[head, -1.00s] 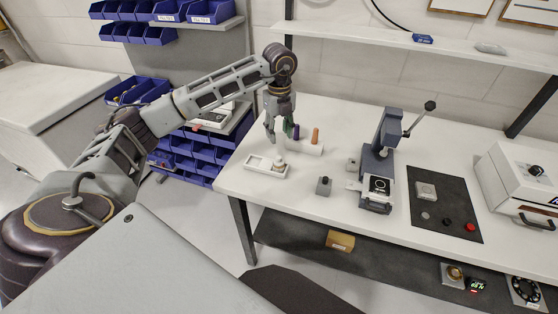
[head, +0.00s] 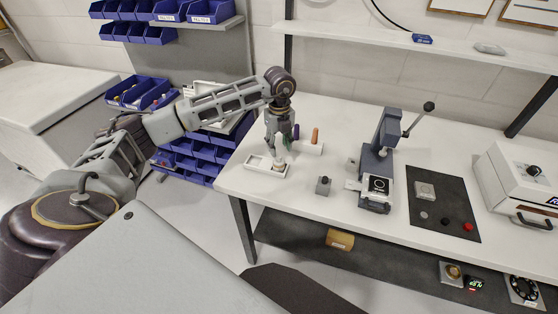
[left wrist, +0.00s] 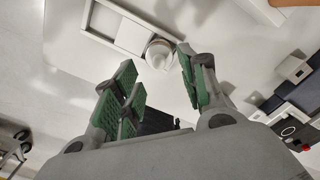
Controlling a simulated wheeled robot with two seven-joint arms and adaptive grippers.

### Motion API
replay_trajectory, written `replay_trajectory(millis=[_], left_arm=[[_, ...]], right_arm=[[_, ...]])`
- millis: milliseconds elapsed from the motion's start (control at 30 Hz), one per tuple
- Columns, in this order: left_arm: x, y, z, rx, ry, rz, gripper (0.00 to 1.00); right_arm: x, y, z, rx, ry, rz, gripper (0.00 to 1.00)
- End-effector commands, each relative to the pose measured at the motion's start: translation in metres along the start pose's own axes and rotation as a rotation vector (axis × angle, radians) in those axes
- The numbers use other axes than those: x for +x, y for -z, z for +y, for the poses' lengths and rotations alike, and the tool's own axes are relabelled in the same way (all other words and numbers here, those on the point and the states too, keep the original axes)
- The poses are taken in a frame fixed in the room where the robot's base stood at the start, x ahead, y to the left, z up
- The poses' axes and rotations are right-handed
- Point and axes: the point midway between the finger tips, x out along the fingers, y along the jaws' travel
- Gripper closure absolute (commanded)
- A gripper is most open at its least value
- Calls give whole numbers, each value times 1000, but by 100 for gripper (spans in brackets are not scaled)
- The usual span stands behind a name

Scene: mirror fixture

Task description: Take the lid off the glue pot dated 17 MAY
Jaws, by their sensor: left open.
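A small white pot with a rounded top (left wrist: 158,53) stands at one end of a white tray (head: 255,163) near the left end of the bench. The tray also shows in the left wrist view (left wrist: 98,38). No date is legible on the pot. My left gripper (head: 279,153) points down over the pot and hides most of it in the head view. In the left wrist view its green-padded fingers (left wrist: 158,68) are apart, with the pot between and beyond their tips. I cannot tell whether they touch it. My right gripper is not in view.
A white holder (head: 310,148) with coloured handles stands just behind my left gripper. A small grey box (head: 323,186) and a lever press (head: 378,165) are to the right. Farther right are a dark mat (head: 430,210) and a white machine (head: 515,185). The bench front is mostly clear.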

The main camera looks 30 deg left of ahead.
Motion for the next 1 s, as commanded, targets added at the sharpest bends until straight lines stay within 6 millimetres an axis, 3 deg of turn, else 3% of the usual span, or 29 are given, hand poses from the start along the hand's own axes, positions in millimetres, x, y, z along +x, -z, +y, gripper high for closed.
replay_trajectory(millis=[433, 967, 1000], left_arm=[[42, 2, 2, -1, 0, 0, 58], [45, 1, 2, 0, 1, 0, 58], [45, 1, 2, 0, 1, 0, 63]], right_arm=[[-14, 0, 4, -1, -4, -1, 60], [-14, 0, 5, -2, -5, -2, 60], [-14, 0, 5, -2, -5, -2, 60]])
